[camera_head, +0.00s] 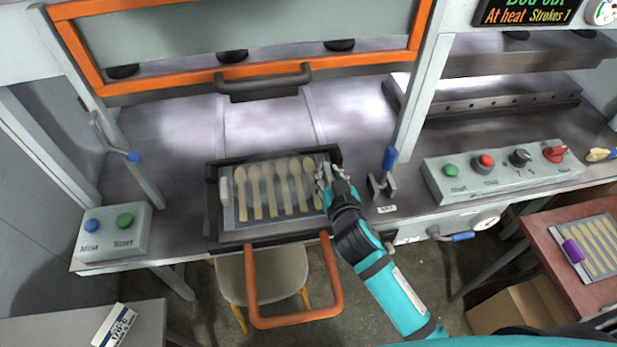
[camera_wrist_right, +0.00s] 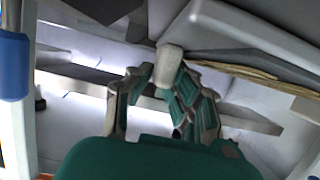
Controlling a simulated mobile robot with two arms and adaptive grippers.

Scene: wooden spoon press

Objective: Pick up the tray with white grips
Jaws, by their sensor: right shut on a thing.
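The tray (camera_head: 230,214) holds a row of several wooden spoons (camera_head: 273,188) and lies in a dark frame on the press bench. Its left white grip (camera_head: 225,191) is in plain sight. My right gripper (camera_head: 323,180) is at the tray's right side and mostly hides the grip there. In the right wrist view my right gripper (camera_wrist_right: 168,82) has its fingers closed around the right white grip (camera_wrist_right: 170,62), with the tray edge and wood behind. My left gripper is not in view.
An orange-framed guard (camera_head: 150,90) with a dark handle stands raised behind the tray. An orange loop handle (camera_head: 297,320) juts out in front. Button boxes stand left (camera_head: 115,232) and right (camera_head: 500,170). A second tray with a purple grip (camera_head: 572,251) lies at far right.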

